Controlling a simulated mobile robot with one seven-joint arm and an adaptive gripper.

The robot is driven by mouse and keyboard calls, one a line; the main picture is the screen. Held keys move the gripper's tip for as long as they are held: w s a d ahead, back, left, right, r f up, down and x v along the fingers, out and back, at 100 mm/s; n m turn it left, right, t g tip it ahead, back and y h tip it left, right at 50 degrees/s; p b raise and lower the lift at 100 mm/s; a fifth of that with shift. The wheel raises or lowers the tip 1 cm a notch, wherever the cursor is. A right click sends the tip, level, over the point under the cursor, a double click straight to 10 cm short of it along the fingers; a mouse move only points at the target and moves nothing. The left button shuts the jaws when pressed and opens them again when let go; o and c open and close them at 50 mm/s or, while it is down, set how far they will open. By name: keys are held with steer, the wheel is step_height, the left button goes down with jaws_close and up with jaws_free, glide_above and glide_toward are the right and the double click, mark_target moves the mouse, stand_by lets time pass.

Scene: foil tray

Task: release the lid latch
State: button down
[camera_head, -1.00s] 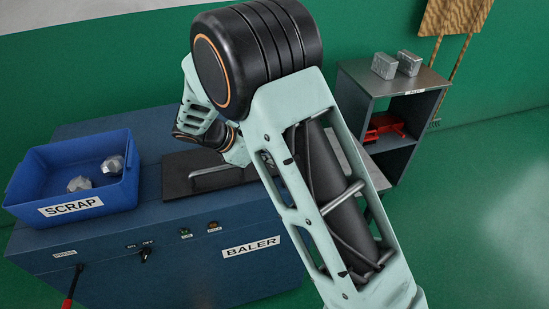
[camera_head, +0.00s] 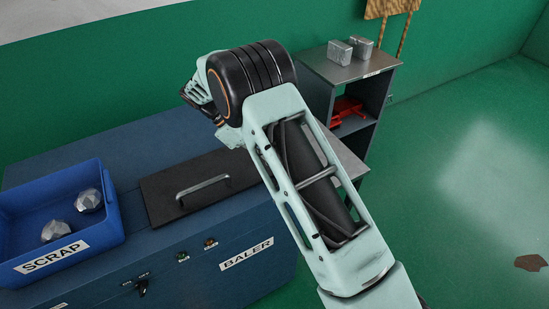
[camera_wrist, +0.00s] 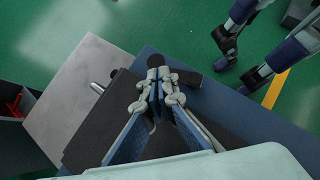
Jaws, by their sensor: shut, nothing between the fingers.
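The dark lid (camera_head: 165,190) with a silver bar handle (camera_head: 204,187) lies flat on top of the blue baler (camera_head: 120,150). In the wrist view the lid (camera_wrist: 85,135) is left of and below my gripper (camera_wrist: 157,80). My gripper is shut and empty, its fingertips above the baler's top. A round black knob (camera_wrist: 155,60) shows just beyond the tips; I cannot tell whether they touch or whether it belongs to the latch. In the head view my own arm hides the gripper. No latch can be made out clearly there.
A blue scrap bin (camera_head: 95,235) holding crumpled metal lumps stands on the baler's left. Switches and lights (camera_head: 183,256) are on its front. A shelf unit (camera_head: 370,90) with grey blocks (camera_head: 340,51) and a red object (camera_head: 345,108) stands behind right. Floor at right is mostly clear.

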steer(key=shift+d+m+g, duration=0.3)
steer(key=shift+m+g, duration=0.2)
steer(key=shift+m, duration=0.2)
steer(key=shift+d, duration=0.25)
stand_by(0.3)
